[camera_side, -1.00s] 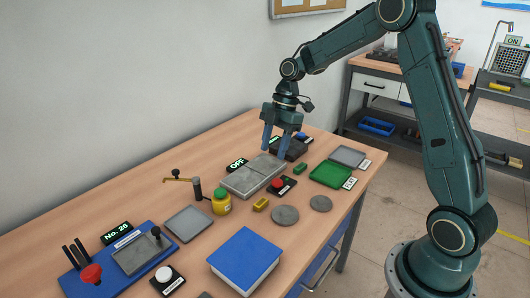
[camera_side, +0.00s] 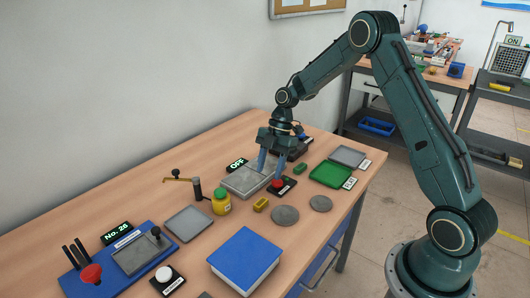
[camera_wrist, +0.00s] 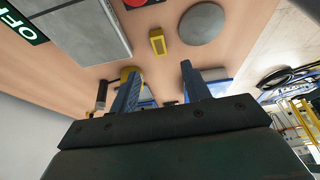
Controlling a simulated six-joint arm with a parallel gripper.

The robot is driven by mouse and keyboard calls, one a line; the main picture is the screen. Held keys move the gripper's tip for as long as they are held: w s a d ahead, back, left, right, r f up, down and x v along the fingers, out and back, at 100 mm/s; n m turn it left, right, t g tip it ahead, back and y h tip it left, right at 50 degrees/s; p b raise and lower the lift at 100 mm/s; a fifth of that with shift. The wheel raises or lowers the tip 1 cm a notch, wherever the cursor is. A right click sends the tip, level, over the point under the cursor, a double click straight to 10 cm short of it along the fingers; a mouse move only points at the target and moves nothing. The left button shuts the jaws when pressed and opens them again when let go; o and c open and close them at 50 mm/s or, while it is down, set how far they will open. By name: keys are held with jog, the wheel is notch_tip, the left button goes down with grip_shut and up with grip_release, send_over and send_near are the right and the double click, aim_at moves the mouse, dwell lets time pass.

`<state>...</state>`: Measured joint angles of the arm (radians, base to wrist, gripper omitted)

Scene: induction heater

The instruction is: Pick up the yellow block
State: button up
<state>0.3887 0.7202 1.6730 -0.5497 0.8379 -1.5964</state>
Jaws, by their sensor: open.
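The yellow block (camera_side: 261,204) is a small bar lying on the wooden table, between the yellow container with a green top and a grey disc. In the wrist view the yellow block (camera_wrist: 158,42) shows above the fingers, apart from them. My gripper (camera_side: 270,175) has blue fingers spread apart and empty. It hangs over the grey plate near the red button, behind and above the block. The wrist view shows its two fingers (camera_wrist: 160,85) apart with nothing between them.
A red button (camera_side: 277,184), a yellow container with a green top (camera_side: 221,203) and a grey disc (camera_side: 285,215) stand around the block. A green tray (camera_side: 330,175) is to the right. A blue box (camera_side: 245,258) lies in front, with bare table between.

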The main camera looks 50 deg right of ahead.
send_over(261, 202)
jog(key=d, duration=0.2)
jog(key=shift+d+f, duration=0.2)
jog(key=shift+f, duration=2.1)
jog(key=shift+x, duration=2.6)
grip_shut()
